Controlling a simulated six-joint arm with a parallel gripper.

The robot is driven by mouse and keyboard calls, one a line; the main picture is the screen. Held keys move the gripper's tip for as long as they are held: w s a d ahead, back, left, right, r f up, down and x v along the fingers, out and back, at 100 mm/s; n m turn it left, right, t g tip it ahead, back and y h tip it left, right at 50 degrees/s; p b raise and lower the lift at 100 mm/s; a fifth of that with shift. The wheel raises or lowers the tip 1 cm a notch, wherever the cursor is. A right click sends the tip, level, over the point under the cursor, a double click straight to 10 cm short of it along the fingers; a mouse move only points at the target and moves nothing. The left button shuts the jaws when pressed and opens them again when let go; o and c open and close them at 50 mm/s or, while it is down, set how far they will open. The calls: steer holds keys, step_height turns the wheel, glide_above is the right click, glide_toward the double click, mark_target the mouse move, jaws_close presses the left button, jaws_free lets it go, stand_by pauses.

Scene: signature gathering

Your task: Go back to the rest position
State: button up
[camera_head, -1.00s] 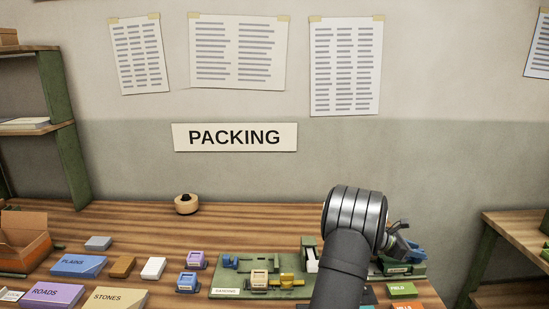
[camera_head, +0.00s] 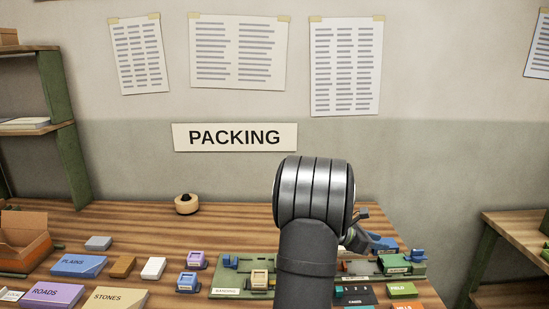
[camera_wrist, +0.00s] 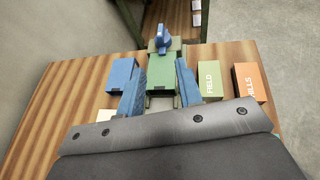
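My gripper (camera_head: 360,232) shows in the head view just right of my grey wrist, above the right part of the table, partly hidden by my arm. In the wrist view my gripper (camera_wrist: 160,75) has its two blue fingers apart with nothing held between them. A green device (camera_wrist: 161,76) with a blue knob (camera_wrist: 163,42) lies beyond and below the fingers. The same green device (camera_head: 403,265) stands near the table's right end in the head view.
A green board (camera_head: 262,291) with fittings lies left of my arm. Green FIELD (camera_wrist: 209,82) and orange HILLS (camera_wrist: 249,82) blocks lie at the right. Several colored blocks and a tape roll (camera_head: 186,204) lie further left. The back of the table is mostly clear.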

steer(key=d+f+m+y, duration=0.1)
steer(key=m, duration=0.2)
steer(key=d+f+m+g+y, duration=0.1)
steer(key=d+m, duration=0.1)
steer(key=m, duration=0.1)
steer(key=d+f+m+g+y, duration=0.1)
steer(key=d+m, duration=0.1)
steer(key=m, duration=0.1)
steer(key=shift+s+d+f+m+y, duration=0.1)
steer(key=shift+s+f+m+y, duration=0.1)
steer(key=shift+s+m+y, duration=0.15)
steer(key=shift+o, duration=0.5)
